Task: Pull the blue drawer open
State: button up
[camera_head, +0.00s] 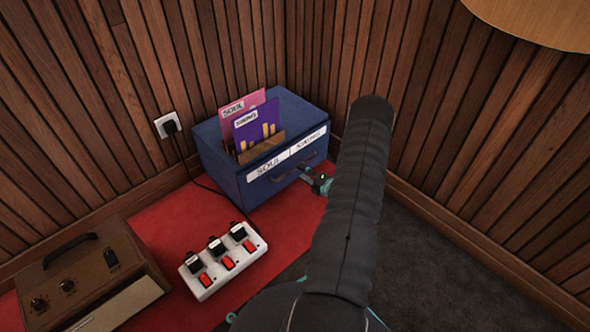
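The blue drawer (277,183) is the front of a blue box-shaped cabinet (213,163) in the corner of the room. Its front carries white labels reading "SOUL" and what looks like "XIKING", with a dark handle (289,175) below them. The drawer looks shut. My gripper (318,182) is at the right part of the drawer front, close to the handle. My dark arm hides much of it, so I cannot tell whether its fingers are open or shut, or whether they touch the handle.
Record sleeves in a wooden holder (262,147) stand on the cabinet. A white power strip (225,262) with red switches lies on the red mat (165,217) in front. A brown amplifier (90,275) is at lower left. Slatted walls close in behind; grey carpet (440,270) is clear at right.

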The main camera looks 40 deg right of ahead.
aim_at(295, 168)
jog(key=shift+x, duration=2.5)
grip_shut()
